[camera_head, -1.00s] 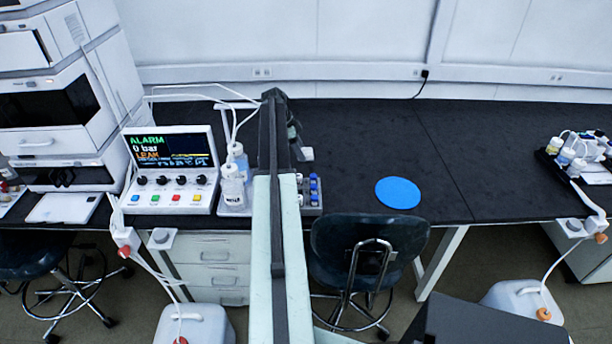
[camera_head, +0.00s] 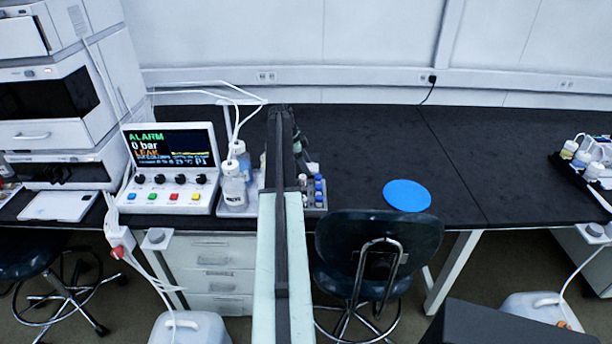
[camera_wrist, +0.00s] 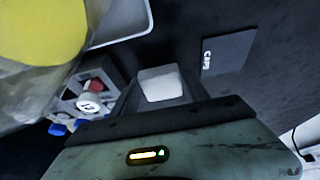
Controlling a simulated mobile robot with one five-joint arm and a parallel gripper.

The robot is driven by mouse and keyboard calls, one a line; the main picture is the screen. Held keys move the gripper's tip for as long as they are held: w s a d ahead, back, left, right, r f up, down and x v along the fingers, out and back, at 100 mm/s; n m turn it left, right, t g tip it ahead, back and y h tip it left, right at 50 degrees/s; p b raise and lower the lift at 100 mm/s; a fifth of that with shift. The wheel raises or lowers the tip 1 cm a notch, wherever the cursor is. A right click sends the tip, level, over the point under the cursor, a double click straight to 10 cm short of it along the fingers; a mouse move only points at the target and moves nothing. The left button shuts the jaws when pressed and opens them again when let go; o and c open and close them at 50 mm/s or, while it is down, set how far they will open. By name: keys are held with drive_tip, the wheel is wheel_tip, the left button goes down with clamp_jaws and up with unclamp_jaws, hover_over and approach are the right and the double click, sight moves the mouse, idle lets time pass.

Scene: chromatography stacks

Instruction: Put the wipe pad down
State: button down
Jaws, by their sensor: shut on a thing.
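The wipe pad (camera_wrist: 162,84) is a small white block with rounded edges in the middle of the wrist view. My gripper (camera_wrist: 160,98) is shut on it, over the dark bench. In the head view, my gripper is at the far end of my arm, beside the vial rack, mostly hidden by the arm. The pad cannot be made out clearly there. I cannot tell how high the pad is above the bench top. A dark flat square (camera_wrist: 228,52) with a small white marking lies right of the pad in the wrist view.
A vial rack (camera_wrist: 66,100) with blue caps is close left of my gripper. A large yellow-topped shape (camera_wrist: 40,30) fills the upper left corner. The alarm console (camera_head: 170,165) stands left of my arm. Black bench is clear around the blue disc (camera_head: 407,195); a chair (camera_head: 378,245) stands in front.

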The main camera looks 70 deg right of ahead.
wheel_tip(320, 180, down, 2)
drive_tip(key=shift+f+b, duration=0.1)
drive_tip(key=shift+b, duration=0.3)
drive_tip(key=shift+r, duration=0.25)
drive_tip(key=shift+a+f, duration=0.1)
drive_tip(key=shift+f, duration=0.25)
drive_tip(key=c, duration=0.6)
unclamp_jaws()
drive_tip(key=shift+o, duration=0.2)
drive_tip(key=shift+r+p, duration=0.5)
drive_tip(key=shift+r, duration=0.05)
drive_tip(key=p+v, duration=1)
drive_tip(key=v, duration=0.1)
drive_tip(key=shift+w+r+p, duration=0.2)
drive_tip(key=shift+r+p, duration=0.05)
drive_tip(key=shift+p, duration=0.05)
drive_tip(key=shift+r, duration=0.1)
